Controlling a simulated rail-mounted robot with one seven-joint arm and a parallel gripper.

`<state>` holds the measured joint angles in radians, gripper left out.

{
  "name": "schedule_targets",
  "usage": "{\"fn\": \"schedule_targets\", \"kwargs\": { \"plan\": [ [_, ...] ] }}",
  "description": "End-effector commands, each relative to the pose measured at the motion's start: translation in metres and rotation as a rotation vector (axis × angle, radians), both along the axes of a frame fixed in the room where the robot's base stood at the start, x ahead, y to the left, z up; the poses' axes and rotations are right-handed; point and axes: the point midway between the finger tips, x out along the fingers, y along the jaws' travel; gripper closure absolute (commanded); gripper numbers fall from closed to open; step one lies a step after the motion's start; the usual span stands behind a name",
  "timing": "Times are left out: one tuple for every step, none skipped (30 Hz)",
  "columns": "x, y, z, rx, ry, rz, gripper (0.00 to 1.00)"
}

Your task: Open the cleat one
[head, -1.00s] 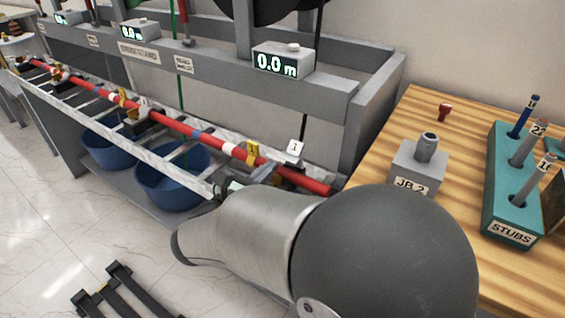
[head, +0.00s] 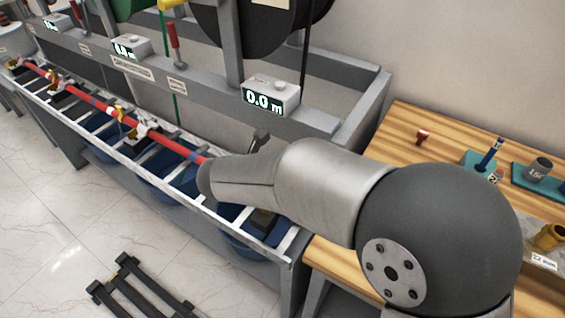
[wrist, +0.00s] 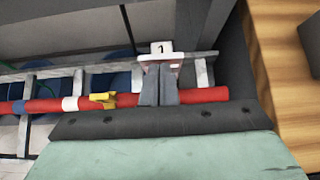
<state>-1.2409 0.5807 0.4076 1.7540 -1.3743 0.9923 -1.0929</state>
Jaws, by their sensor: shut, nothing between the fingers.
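Cleat one, with its white "1" tag (wrist: 161,47), is in the upper middle of the wrist view, on the rail by the red cable (wrist: 200,97). My gripper (wrist: 160,68) is shut and empty. Its two grey fingertips are together just below the tag, in front of the cable and the cleat. They hide most of the cleat, so I cannot tell whether they touch it or whether it is open or closed. In the head view, my arm hides cleat one and my fingertips. The red cable (head: 187,145) runs to the far left there.
A yellow tag (wrist: 103,100) and a white band (wrist: 70,104) are on the cable left of my fingers. A meter reading 0.0 m (head: 271,95) sits on the grey frame behind. A wooden bench (head: 400,150) with small parts stands to the right. Blue tubs are below the rack.

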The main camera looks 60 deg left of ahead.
Motion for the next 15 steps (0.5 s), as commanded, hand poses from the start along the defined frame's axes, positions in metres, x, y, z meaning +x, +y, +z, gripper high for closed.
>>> {"fn": "schedule_targets", "kwargs": {
  "plan": [
    [0.0001,0.0009,0.0032,-0.006,0.012,0.001,1.0],
    [0.0,0.0014,0.0029,-0.009,0.017,0.003,1.0],
    [0.0001,0.0021,0.0025,-0.012,0.023,0.004,1.0],
    [0.0001,0.0026,0.0022,-0.014,0.027,0.006,1.0],
    [0.0001,0.0029,0.0019,-0.015,0.03,0.006,1.0],
    [0.0001,0.0032,0.0015,-0.016,0.034,0.007,1.0],
    [0.0002,0.0034,0.0013,-0.016,0.035,0.007,1.0],
    [0.0,0.0035,0.0011,-0.017,0.036,0.007,1.0],
    [0.0001,0.0035,0.0008,-0.017,0.037,0.007,1.0],
    [0.0001,0.0035,0.0007,-0.017,0.037,0.007,1.0],
    [0.0001,0.0035,0.0005,-0.017,0.037,0.007,1.0],
    [0.0,0.0035,0.0005,-0.017,0.037,0.007,1.0],
    [0.0,0.0035,0.0005,-0.017,0.037,0.007,1.0],
    [0.0001,0.0034,0.0005,-0.017,0.037,0.007,1.0],
    [0.0001,0.0034,0.0005,-0.017,0.037,0.007,1.0]
  ]
}}
